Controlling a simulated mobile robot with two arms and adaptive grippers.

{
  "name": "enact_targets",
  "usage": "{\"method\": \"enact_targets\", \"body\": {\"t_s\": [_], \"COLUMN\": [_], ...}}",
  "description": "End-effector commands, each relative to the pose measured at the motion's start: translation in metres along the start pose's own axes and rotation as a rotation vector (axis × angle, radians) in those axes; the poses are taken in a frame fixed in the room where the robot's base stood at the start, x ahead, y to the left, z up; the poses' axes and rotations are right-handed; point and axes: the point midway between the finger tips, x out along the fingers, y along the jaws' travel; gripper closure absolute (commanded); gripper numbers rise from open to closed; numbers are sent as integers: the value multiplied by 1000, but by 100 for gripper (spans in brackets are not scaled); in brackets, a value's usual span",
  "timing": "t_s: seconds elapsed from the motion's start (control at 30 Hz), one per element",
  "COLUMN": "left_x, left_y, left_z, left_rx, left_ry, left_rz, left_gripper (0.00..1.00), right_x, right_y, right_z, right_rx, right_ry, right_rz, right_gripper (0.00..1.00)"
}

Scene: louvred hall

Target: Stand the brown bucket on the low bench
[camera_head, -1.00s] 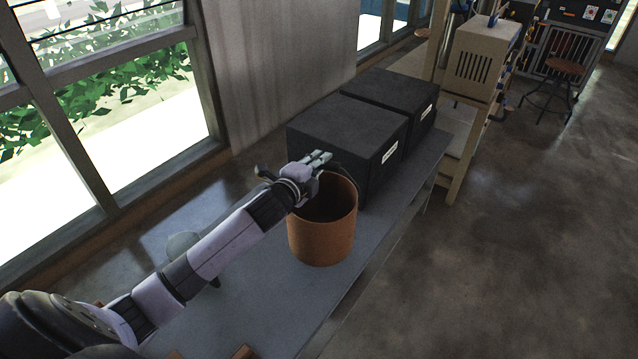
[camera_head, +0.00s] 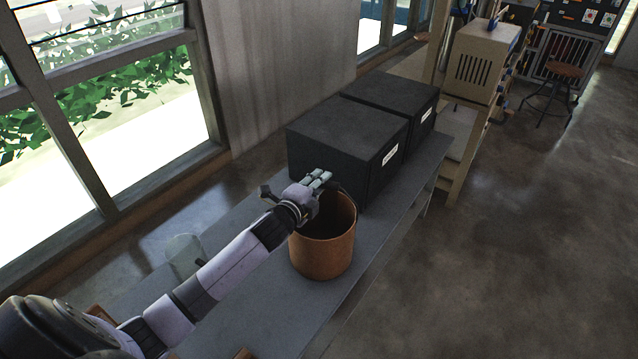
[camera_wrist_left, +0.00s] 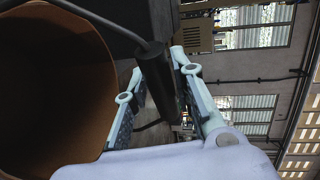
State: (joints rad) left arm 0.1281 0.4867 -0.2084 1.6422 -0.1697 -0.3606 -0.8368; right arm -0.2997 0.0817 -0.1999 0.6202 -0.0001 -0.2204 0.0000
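The brown bucket (camera_head: 323,252) is upright over the low grey bench (camera_head: 235,315), in front of the black boxes. Whether its base touches the bench top I cannot tell. My left gripper (camera_head: 320,180) is at the bucket's far rim. In the left wrist view its two fingers (camera_wrist_left: 160,92) are closed around the dark handle grip (camera_wrist_left: 160,75) on the bucket's thin wire handle. The bucket's open mouth (camera_wrist_left: 50,90) fills the left of that view. My right gripper is out of view.
Two black boxes with white labels, the nearer one (camera_head: 345,135) close behind the bucket, stand on the bench. A clear jar (camera_head: 185,255) stands left of my left arm. A wooden shelf (camera_head: 462,150) is beyond. Floor on the right is clear.

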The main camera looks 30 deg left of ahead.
Motion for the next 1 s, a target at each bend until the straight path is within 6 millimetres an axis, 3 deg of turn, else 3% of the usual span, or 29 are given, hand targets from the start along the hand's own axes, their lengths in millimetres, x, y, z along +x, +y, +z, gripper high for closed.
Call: {"method": "enact_targets", "body": {"t_s": [0.2, 0.57, 0.77, 1.0], "left_x": [0, -4, -34, -84], "left_y": [0, -3, -2, -1], "left_z": [0, 0, 0, 0], "left_rx": [0, 0, 3, 1], "left_ry": [0, 0, 1, 0], "left_rz": [0, 1, 1, 2], "left_gripper": [62, 62, 62, 62], "right_x": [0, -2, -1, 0], "right_y": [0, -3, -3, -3], "right_z": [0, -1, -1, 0], "right_rx": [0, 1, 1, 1], "right_ry": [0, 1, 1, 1], "right_rz": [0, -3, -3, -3], "right_gripper": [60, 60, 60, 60]}}
